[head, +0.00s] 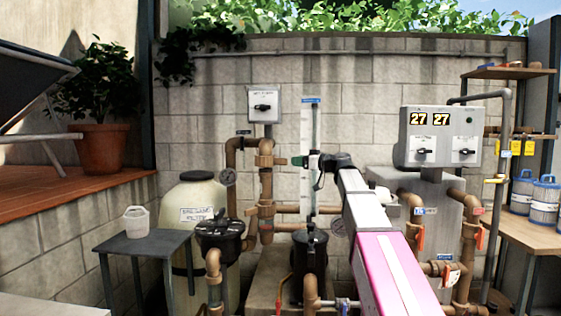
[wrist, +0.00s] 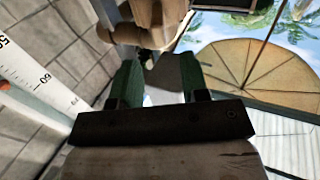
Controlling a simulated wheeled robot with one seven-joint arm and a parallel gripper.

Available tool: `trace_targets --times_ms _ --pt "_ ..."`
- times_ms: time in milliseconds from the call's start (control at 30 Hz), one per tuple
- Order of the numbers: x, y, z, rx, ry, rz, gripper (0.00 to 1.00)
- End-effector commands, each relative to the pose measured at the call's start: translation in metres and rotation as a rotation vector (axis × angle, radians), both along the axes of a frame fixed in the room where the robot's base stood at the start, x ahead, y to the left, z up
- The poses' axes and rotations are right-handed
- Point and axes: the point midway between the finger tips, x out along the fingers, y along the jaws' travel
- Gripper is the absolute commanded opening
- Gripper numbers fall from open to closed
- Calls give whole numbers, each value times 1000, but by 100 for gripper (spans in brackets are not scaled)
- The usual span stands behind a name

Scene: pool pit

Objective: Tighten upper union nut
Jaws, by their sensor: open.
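The upper union nut (head: 265,161) is a brown ring on the vertical brown pipe in front of the block wall. A similar lower union nut (head: 266,210) is further down the same pipe. My gripper (head: 302,161) is level with the upper nut, just to its right, and points left toward it. In the wrist view its green fingers (wrist: 158,72) are apart, with brown pipework (wrist: 158,18) beyond their tips. A greyish part shows between the fingers; I cannot tell what it is. I cannot tell whether the fingers touch the nut.
A white measuring strip (head: 309,125) stands upright close behind my gripper. A grey switch box (head: 264,104) is above the pipe. A black pump lid (head: 220,229), sand filter (head: 195,202) and small table (head: 142,247) are lower left. A control cabinet (head: 438,135) stands right of my arm.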

Motion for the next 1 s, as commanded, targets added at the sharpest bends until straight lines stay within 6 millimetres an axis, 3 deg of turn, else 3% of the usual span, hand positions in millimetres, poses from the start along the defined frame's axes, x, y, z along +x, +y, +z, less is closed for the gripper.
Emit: trace_targets --times_ms 300,500,933,1000 --pt "28 51 0 -1 2 1 42" --pt "37 71 0 -1 3 0 42" --pt "40 78 -1 -1 3 -1 42" --pt "40 78 -1 -1 3 -1 19"
